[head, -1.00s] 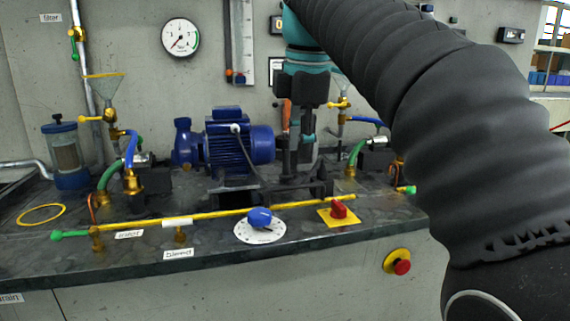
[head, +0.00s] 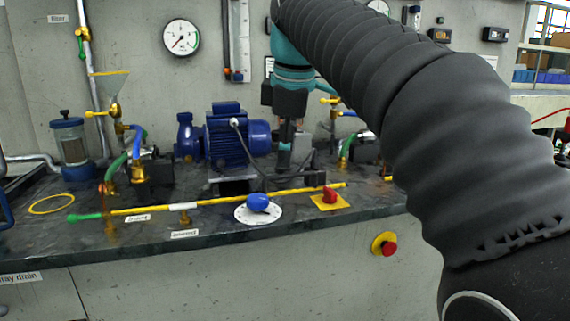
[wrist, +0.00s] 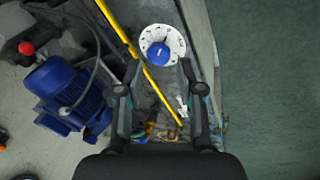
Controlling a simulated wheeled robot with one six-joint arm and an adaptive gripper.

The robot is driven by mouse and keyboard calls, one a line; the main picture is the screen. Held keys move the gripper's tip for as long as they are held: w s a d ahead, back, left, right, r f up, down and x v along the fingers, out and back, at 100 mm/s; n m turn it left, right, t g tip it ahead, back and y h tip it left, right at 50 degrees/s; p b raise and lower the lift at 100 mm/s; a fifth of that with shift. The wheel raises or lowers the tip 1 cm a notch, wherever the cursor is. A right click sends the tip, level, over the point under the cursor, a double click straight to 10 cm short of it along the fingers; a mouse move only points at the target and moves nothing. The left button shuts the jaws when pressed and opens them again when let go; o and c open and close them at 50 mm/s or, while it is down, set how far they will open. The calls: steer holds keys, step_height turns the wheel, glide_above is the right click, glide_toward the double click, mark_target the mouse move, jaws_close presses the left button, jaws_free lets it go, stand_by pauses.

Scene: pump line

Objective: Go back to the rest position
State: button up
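My gripper (head: 287,140) hangs pointing down in the head view, in front of the wall and just right of the blue motor (head: 228,136). In the wrist view my gripper (wrist: 158,72) has its two fingers well apart with nothing held between them. The bench top shows beyond the fingers. The motor (wrist: 70,90) lies to the left of the fingers there, and the white dial with a blue knob (wrist: 158,54) appears just past the fingertips. My dark sleeved arm crosses the right of the head view and hides part of the bench.
A yellow rail (head: 215,201) runs along the bench front (head: 330,218), with a blue knob (head: 257,203) and a red switch (head: 330,194) near it. A red stop button (head: 389,248) sits on the front panel. A glass filter (head: 72,148) and funnel (head: 108,82) stand left.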

steer(key=s+d+f+m, duration=0.1)
steer(key=d+f+m, duration=0.1)
steer(key=f+m, duration=0.35)
steer(key=s+d+f+m, duration=0.2)
steer(key=f+m, duration=0.2)
steer(key=f, duration=0.3)
steer(key=s+d+f+m+t, duration=0.1)
steer(key=s+d+f+m, duration=0.2)
steer(key=s+d+f, duration=0.2)
steer(key=s+d+f+m+t+h, duration=0.1)
steer(key=s+d+f+m, duration=0.3)
steer(key=s+f, duration=0.6)
steer(key=s+d, duration=0.2)
steer(key=s, duration=0.1)
